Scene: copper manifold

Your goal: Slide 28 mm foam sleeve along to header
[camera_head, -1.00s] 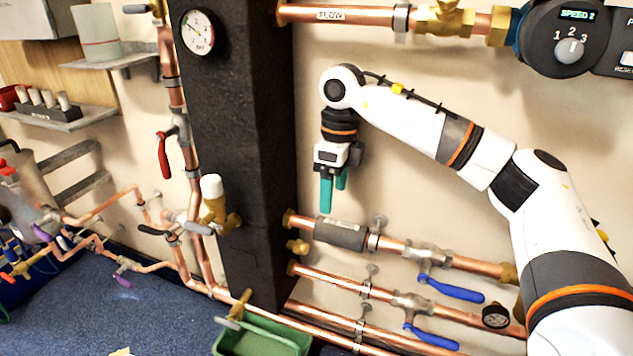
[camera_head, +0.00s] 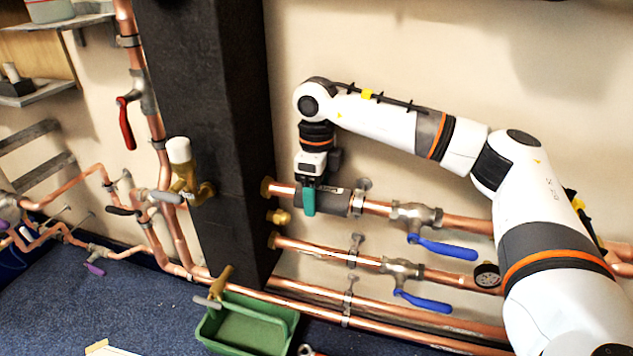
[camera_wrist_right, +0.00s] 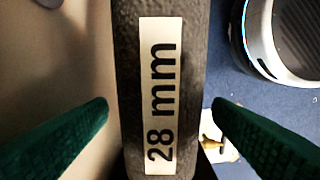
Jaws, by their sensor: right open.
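The grey foam sleeve (camera_head: 334,202) sits around the upper copper branch pipe, between the black header (camera_head: 218,130) and a pipe clip. Bare copper (camera_head: 282,190) shows between the sleeve's left end and the header. In the right wrist view the sleeve (camera_wrist_right: 125,60) runs top to bottom, and its white label (camera_wrist_right: 161,95) reads "28 mm". My right gripper (camera_head: 308,200) points down at the sleeve's left part. Its green fingers are open, one on each side of the sleeve, with gaps visible in the wrist view (camera_wrist_right: 160,108). My left gripper is not in view.
A pipe clip (camera_head: 363,188) stands just right of the sleeve, then a valve with a blue lever (camera_head: 442,247). A brass stub (camera_head: 279,216) and another copper pipe (camera_head: 315,252) lie below. A green tub (camera_head: 240,325) is on the floor.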

